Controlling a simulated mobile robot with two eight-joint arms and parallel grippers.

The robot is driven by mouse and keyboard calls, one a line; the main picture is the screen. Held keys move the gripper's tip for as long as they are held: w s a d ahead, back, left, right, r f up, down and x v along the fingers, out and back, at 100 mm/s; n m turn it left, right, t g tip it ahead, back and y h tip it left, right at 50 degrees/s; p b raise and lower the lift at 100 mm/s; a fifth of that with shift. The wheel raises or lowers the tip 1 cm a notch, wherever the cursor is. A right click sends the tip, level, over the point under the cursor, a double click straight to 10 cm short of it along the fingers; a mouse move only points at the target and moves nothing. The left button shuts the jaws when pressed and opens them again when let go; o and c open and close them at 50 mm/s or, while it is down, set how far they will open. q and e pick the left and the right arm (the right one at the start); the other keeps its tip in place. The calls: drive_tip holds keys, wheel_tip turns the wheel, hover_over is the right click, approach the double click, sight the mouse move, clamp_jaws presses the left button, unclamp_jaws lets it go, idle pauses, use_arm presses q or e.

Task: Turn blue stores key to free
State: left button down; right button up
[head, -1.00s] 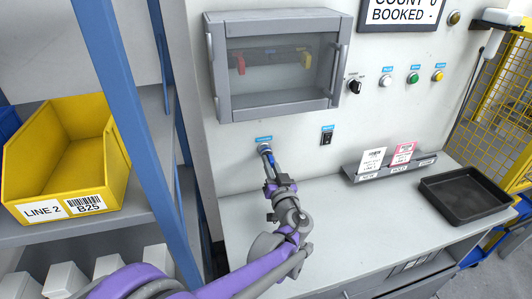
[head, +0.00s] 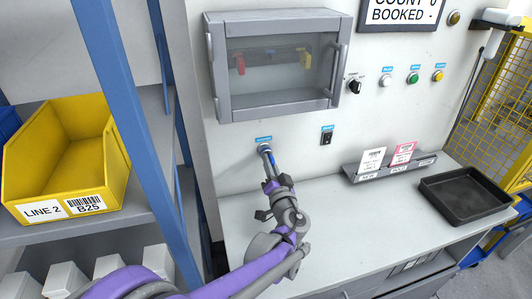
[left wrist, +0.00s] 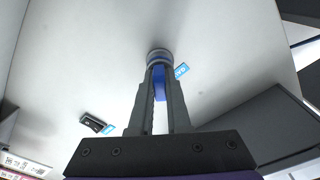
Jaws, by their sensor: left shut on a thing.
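The blue stores key (left wrist: 159,82) sits in a round lock (left wrist: 158,56) on the pale wall panel, below the glass-fronted cabinet. In the head view the lock (head: 264,148) shows under a small blue label. My left gripper (head: 269,157) reaches up to it from below. In the left wrist view my left gripper's fingers (left wrist: 158,92) are closed around the blue key, with the blue showing between them. The fingers hide part of the key, and the label is too small to read, so I cannot tell the key's exact position. My right gripper is not in view.
A grey cabinet (head: 222,60) with a clear door hangs just above the lock. A black rocker switch (head: 326,138) is to its right. The bench (head: 330,215) is mostly clear, with a card rack and a black tray (head: 432,190) at right. A blue shelf post (head: 130,130) stands at left.

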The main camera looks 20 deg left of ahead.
use_arm(q)
drive_tip(key=m, duration=0.3)
drive_tip(key=shift+a, duration=0.1)
drive_tip(key=shift+m, duration=0.3)
drive_tip(key=shift+r+m, duration=0.1)
drive_tip(key=shift+m, duration=1)
drive_tip(key=shift+m+h, duration=0.3)
drive_tip(key=shift+m, duration=0.3)
drive_tip(key=m, duration=0.3)
drive_tip(key=shift+m, duration=0.3)
drive_tip(key=c, duration=0.8)
unclamp_jaws()
